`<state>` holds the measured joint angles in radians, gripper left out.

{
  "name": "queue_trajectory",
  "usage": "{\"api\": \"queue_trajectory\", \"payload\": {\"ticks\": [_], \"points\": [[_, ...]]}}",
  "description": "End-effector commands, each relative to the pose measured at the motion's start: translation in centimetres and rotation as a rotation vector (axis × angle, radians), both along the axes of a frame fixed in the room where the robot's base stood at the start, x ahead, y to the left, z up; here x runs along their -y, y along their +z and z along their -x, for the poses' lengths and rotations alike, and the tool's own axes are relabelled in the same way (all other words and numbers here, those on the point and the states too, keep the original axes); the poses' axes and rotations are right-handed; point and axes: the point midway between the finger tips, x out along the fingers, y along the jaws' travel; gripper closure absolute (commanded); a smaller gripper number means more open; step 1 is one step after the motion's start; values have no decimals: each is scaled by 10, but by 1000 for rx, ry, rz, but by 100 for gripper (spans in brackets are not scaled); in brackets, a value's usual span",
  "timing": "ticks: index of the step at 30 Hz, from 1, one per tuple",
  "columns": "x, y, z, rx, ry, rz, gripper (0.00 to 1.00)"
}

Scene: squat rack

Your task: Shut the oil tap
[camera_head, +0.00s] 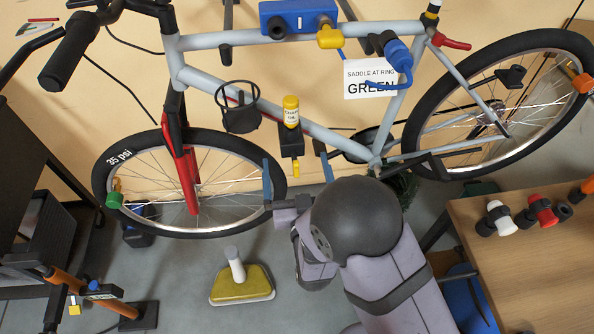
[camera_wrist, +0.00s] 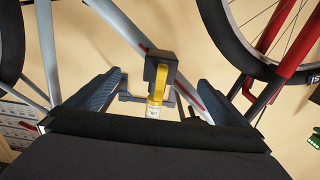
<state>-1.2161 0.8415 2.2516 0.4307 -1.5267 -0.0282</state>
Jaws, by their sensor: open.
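The oil tap is a black block (camera_head: 291,140) with a small yellow lever (camera_head: 295,167) hanging below it, under a yellow-capped oil bottle (camera_head: 291,112) on the bike's down tube. In the wrist view the yellow lever (camera_wrist: 158,82) shows in front of the black block (camera_wrist: 161,62). My gripper (camera_head: 297,172) is open and empty, with one blue finger on each side of the lever in the picture. In the wrist view my gripper (camera_wrist: 158,95) also has the lever between its fingers, apart from both. I cannot tell how far the lever is from the fingertips in depth.
The bike's front wheel (camera_head: 190,185) and red fork (camera_head: 187,180) are left of my gripper. The grey down tube (camera_head: 335,138) runs close by.

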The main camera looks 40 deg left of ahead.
Motion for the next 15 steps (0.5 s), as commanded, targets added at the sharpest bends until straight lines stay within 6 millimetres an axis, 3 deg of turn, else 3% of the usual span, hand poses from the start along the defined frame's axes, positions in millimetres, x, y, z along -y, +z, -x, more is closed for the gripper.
{"api": "queue_trajectory", "payload": {"ticks": [15], "points": [[12,-1,13,0,1,1,0]]}}
